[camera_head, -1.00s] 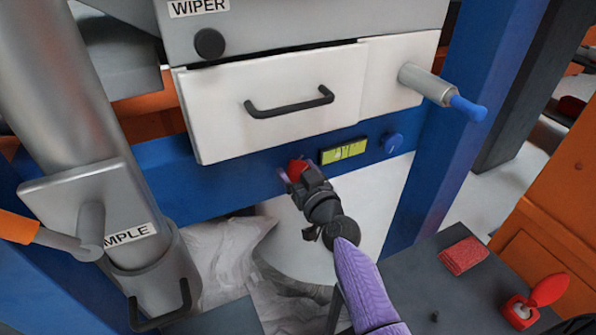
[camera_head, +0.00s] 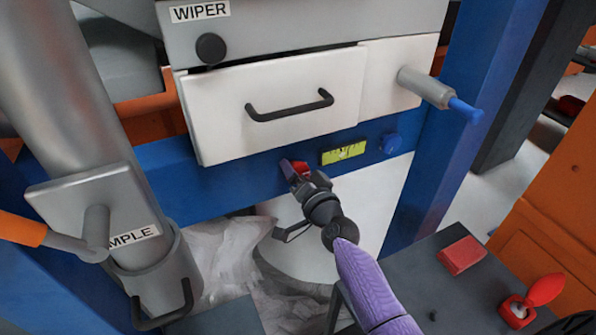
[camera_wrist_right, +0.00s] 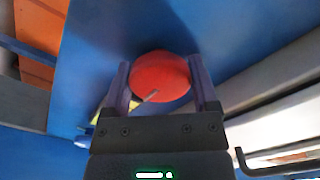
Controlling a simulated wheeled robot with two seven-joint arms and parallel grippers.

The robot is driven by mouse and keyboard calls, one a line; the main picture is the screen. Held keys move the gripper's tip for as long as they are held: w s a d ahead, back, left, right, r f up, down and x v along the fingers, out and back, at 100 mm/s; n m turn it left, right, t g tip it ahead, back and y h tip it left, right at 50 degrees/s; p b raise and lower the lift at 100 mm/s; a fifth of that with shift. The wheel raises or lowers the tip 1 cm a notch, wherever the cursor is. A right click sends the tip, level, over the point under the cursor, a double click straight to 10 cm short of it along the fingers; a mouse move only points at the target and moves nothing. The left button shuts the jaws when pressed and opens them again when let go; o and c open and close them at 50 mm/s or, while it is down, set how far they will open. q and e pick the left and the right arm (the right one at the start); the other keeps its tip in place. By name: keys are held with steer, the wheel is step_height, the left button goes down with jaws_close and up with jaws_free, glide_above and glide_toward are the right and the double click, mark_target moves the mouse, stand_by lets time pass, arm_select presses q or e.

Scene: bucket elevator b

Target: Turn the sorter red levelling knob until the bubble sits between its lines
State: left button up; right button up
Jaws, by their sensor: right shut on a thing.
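The red levelling knob (camera_head: 301,168) is on the blue beam below the white drawer. My right gripper (camera_head: 294,170) is shut on it. In the right wrist view the round red knob (camera_wrist_right: 161,76) sits between the two fingers of the gripper (camera_wrist_right: 162,88), and a small pale mark shows on its face. The yellow-green level vial (camera_head: 344,152) is on the beam just right of the knob. Its bubble and lines are too small to read surely. My left gripper is not in view.
A grey sample pipe (camera_head: 75,110) stands at left. A dark table (camera_head: 430,290) at lower right holds a red block (camera_head: 461,255) and an open red-lidded box (camera_head: 518,312).

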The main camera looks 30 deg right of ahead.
steer(key=m, duration=0.2)
steer(key=shift+m, duration=1.5)
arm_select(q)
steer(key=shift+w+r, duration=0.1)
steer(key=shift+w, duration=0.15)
arm_select(e)
steer(key=shift+m, duration=0.5)
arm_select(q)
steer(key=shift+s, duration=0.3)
arm_select(e)
steer(key=o, duration=1.1)
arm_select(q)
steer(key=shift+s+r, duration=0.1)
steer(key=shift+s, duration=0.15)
arm_select(e)
steer(key=shift+s, duration=0.15)
